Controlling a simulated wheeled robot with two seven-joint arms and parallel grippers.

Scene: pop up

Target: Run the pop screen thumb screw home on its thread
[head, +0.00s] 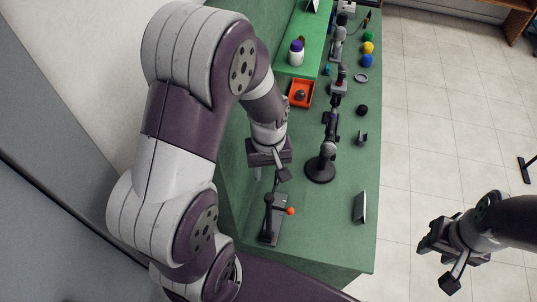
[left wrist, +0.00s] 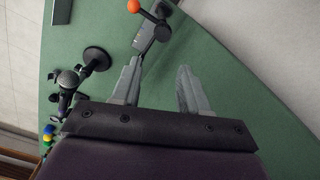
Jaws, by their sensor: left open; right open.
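A dark fixture (head: 272,228) on a grey base plate stands on the green bench, with a short arm ending in an orange ball (head: 290,211). It seems to carry the thumb screw, but I cannot make out the screw or its thread. In the left wrist view the orange ball (left wrist: 134,6) and a dark round part (left wrist: 163,32) show beyond the fingers. My left gripper (head: 270,176) is open and empty just behind the fixture, pointing down; its fingers (left wrist: 160,84) are apart. My right gripper (head: 438,262) is open and empty over the floor, off the bench's right side.
A microphone on a round black stand (head: 320,168) is right of my left gripper. A dark upright panel (head: 359,207) stands near the bench's right edge. An orange tray (head: 301,93), a white bottle (head: 296,53) and coloured balls (head: 367,60) lie farther back.

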